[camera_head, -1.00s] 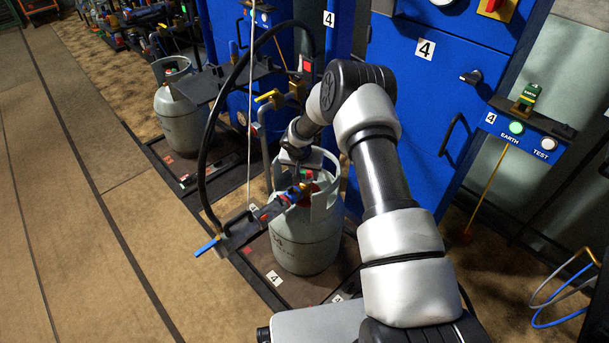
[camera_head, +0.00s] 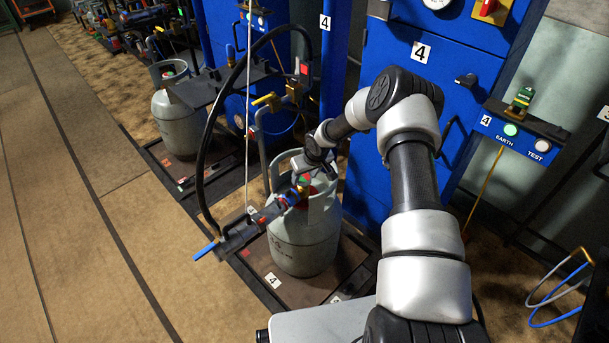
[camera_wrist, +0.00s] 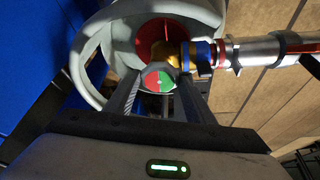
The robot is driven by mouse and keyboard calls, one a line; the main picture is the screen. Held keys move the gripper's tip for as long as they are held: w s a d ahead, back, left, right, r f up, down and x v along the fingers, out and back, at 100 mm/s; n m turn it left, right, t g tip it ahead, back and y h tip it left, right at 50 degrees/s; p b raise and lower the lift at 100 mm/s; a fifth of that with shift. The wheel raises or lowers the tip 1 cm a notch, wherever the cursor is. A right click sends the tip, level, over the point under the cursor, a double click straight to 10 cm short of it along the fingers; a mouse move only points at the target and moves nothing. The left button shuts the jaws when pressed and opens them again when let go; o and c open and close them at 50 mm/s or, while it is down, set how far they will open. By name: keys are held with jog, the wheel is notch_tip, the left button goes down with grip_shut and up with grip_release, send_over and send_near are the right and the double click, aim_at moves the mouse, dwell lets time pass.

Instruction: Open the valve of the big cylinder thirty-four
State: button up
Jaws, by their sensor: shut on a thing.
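The big grey gas cylinder (camera_head: 302,248) stands upright on the dark scale platform in the head view. Plates reading 4 are near it; I cannot read thirty-four on it. In the wrist view its collar (camera_wrist: 95,62) surrounds a brass valve (camera_wrist: 164,54) with a round red and green knob (camera_wrist: 160,80). My gripper (camera_wrist: 160,94) reaches in through the collar. Its two fingers are shut on the knob, one on each side. In the head view my gripper (camera_head: 306,166) is above the cylinder's top, and the knob is mostly hidden there.
A hose coupling (camera_wrist: 262,49) with a blue lever (camera_head: 205,250) joins the valve from the side. A black hose (camera_head: 203,150) arches beside the cylinder. A blue cabinet (camera_head: 400,75) stands behind. Another grey cylinder (camera_head: 178,125) stands further back. The floor at left is clear.

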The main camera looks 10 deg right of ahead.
dwell(0.3)
jog(key=o, duration=1)
jog(key=shift+o, duration=0.2)
jog(key=shift+r, duration=0.1)
jog(key=p+v, duration=0.3)
jog(key=v, duration=1.4)
jog(key=shift+p, duration=0.4)
jog(key=shift+d+r, duration=0.1)
jog(key=shift+r, duration=0.05)
